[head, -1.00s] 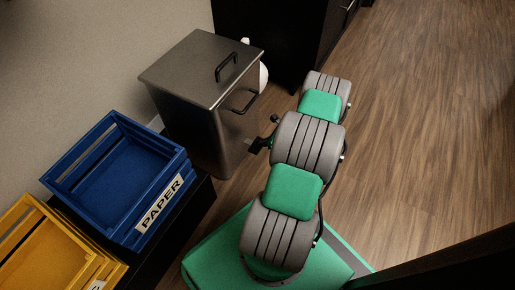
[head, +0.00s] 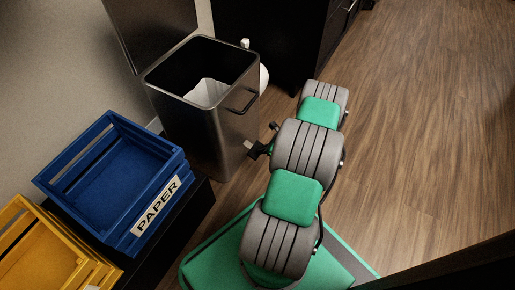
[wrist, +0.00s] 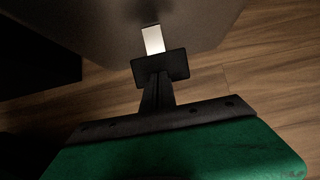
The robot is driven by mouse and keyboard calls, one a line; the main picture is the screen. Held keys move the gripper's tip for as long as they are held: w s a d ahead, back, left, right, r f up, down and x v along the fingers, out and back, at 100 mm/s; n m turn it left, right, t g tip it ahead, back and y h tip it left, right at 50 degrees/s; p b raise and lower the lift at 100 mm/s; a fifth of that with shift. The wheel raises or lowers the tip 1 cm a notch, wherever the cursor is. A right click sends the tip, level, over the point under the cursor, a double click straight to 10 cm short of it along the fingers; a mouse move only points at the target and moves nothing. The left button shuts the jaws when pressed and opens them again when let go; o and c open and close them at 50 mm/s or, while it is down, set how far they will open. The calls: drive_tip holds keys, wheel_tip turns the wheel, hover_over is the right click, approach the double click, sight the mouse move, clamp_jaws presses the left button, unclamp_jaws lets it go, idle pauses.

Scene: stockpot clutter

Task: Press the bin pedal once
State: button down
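The steel bin (head: 210,105) stands against the wall with its lid (head: 150,30) raised. A white liner (head: 207,92) shows inside. In the wrist view, the pale metal pedal (wrist: 153,40) juts from the bin's base. My gripper (wrist: 160,68) is at the pedal, its dark fingers together with no gap showing, holding nothing visible. Its fingertips overlap the near end of the pedal, and contact itself is hard to make out. In the head view my gripper (head: 258,149) is low at the bin's right front side.
A blue crate marked PAPER (head: 160,207) and a yellow crate (head: 40,250) stand to the left of the bin, close by. A black cabinet (head: 280,40) stands behind. A white rounded object (head: 264,78) is partly hidden behind the bin. The wooden floor (head: 430,120) at right is clear.

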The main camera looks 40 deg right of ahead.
drive_tip(key=s, duration=0.1)
drive_tip(key=s+d+r, duration=0.1)
drive_tip(key=shift+s+r+p, duration=0.1)
drive_tip(key=shift+s+p, duration=0.2)
drive_tip(key=shift+p, duration=0.1)
drive_tip(key=shift+d+r, duration=0.1)
drive_tip(key=p+v, duration=0.3)
drive_tip(key=v, duration=0.4)
drive_tip(key=shift+s+r+p, duration=0.2)
drive_tip(key=shift+s+p, duration=0.1)
drive_tip(key=shift+p, duration=0.05)
